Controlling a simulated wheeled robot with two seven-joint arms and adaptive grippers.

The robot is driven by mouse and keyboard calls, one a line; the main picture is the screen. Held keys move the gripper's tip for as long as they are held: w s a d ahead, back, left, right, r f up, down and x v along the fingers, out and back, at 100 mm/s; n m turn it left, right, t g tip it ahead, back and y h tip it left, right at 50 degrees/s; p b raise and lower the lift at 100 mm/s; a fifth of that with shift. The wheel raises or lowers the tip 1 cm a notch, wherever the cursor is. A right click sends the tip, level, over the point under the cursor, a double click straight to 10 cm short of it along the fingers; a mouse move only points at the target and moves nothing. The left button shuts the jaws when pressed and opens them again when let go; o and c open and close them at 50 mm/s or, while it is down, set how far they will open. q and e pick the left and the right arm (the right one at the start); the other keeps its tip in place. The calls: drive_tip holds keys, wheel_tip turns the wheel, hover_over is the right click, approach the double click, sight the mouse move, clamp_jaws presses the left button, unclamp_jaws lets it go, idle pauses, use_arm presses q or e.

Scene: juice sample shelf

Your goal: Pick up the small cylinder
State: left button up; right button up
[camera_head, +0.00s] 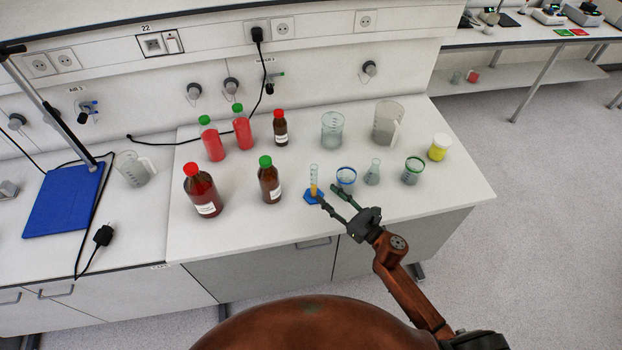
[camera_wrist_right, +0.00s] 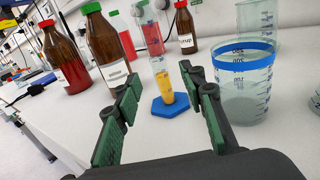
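The small cylinder (camera_head: 314,177) is a clear graduated tube with orange-yellow liquid and a blue hexagonal base. It stands upright on the white bench, and it also shows in the right wrist view (camera_wrist_right: 166,88). My right gripper (camera_head: 327,196) is open and empty, reaching in from the front right. In the right wrist view its green-padded fingers are spread, and the cylinder appears ahead in the gap between them. I see no contact with the tube. My left gripper is not in view.
A blue-rimmed beaker (camera_head: 346,178) stands close right of the cylinder, with a small flask (camera_head: 373,172) and green-rimmed beaker (camera_head: 412,170) beyond. A green-capped brown bottle (camera_head: 269,182) stands to the left. The bench front is clear.

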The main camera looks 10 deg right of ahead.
sight(316, 185)
drive_tip(key=shift+w+a, duration=0.1)
drive_tip(key=shift+w, duration=0.2)
drive_tip(key=shift+w+a+r, duration=0.15)
drive_tip(key=shift+w+a, duration=0.1)
drive_tip(key=shift+p+x, duration=0.35)
drive_tip(key=shift+x, duration=0.6)
drive_tip(key=p+x, duration=0.1)
drive_tip(key=x, duration=0.2)
drive_tip(key=shift+w+a, duration=0.2)
drive_tip(key=shift+a, duration=0.05)
drive_tip(key=shift+w+a, duration=0.2)
drive_tip(key=shift+w, duration=0.15)
drive_tip(key=c, duration=0.7)
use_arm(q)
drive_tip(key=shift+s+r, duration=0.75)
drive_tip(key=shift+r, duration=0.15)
use_arm(e)
clamp_jaws()
